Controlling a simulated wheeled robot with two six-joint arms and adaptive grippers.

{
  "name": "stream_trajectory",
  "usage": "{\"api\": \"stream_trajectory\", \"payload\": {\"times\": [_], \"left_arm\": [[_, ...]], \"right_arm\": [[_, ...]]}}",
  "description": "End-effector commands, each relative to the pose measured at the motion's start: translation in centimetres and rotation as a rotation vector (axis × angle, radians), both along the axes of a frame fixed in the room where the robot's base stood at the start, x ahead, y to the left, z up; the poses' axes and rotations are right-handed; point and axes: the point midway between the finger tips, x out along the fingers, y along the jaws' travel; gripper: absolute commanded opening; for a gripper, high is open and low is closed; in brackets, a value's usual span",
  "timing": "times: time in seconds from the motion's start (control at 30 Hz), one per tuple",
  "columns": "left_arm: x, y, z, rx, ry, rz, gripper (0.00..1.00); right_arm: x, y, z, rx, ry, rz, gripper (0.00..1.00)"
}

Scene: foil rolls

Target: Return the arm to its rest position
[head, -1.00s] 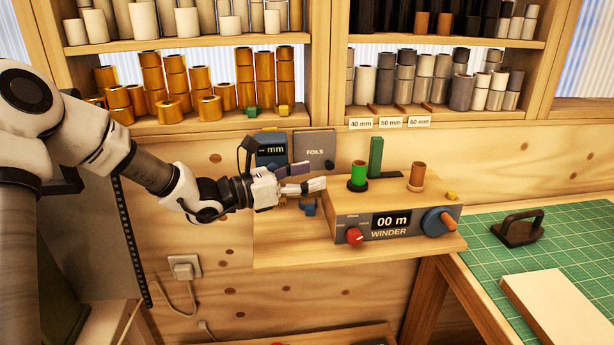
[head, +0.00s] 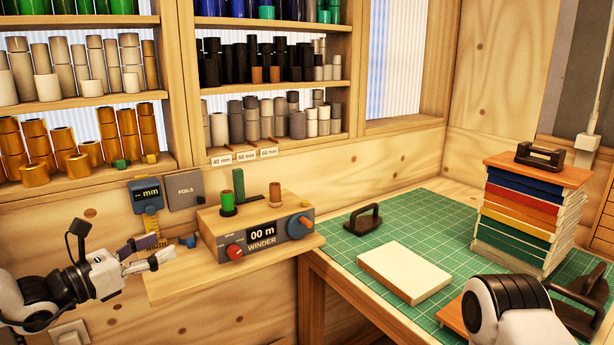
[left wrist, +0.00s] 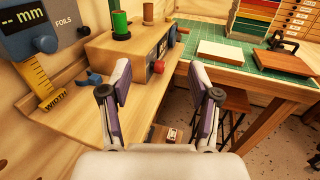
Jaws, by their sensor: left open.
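My left gripper (head: 150,254) is in front of the small wooden shelf, left of the winder (head: 262,236). In the left wrist view its two fingers (left wrist: 161,92) stand apart with nothing between them. The winder shows "00 m" and has a red knob and a blue crank wheel. A green roll (head: 227,204) and a brown roll (head: 275,195) stand on top of it. My right arm shows at the lower right of the head view, but its fingers cannot be made out.
A width gauge (head: 146,194) and a FOILS box (head: 184,190) are behind the shelf. Racks of rolls line the wall above. At right, a green mat (head: 408,226) bears a cream block (head: 403,272), a black-handled tool (head: 363,219) and stacked coloured boards (head: 525,222).

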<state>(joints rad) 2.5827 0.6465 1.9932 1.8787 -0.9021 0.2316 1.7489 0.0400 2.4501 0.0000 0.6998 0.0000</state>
Motion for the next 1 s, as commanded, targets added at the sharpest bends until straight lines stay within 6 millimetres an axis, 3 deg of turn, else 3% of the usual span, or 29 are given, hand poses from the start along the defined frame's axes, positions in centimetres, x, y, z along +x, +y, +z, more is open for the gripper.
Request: {"api": "stream_trajectory", "payload": {"times": [0.03, 0.37, 0.57, 0.67, 0.77, 0.87, 1.0], "left_arm": [[0.0, -0.1, -1.6, 0.003, 0.030, -0.002, 0.62], [-1.2, -3.3, -10.8, 0.072, 0.202, -0.071, 0.62], [-5.3, -7.1, -18.1, 0.172, 0.342, -0.216, 0.62], [-9.3, -9.2, -23.1, 0.266, 0.443, -0.338, 0.62], [-15.5, -11.1, -28.8, 0.407, 0.560, -0.520, 0.62], [-23.2, -11.6, -33.9, 0.583, 0.660, -0.748, 0.62], [-34.8, -9.3, -39.0, 0.877, 0.708, -1.155, 0.62]], "right_arm": [[0.0, 0.0, 0.0, 0.000, -0.001, 0.000, 0.40], [0.1, 0.0, 0.0, 0.000, -0.002, 0.000, 0.40], [0.1, 0.0, 0.0, 0.000, -0.001, 0.000, 0.40], [0.0, 0.0, 0.0, 0.000, -0.001, 0.000, 0.40], [0.1, 0.0, 0.0, 0.000, -0.001, 0.000, 0.40], [0.1, 0.0, 0.0, 0.000, -0.002, 0.000, 0.40], [0.1, 0.0, 0.0, 0.000, -0.002, 0.000, 0.40]]}}
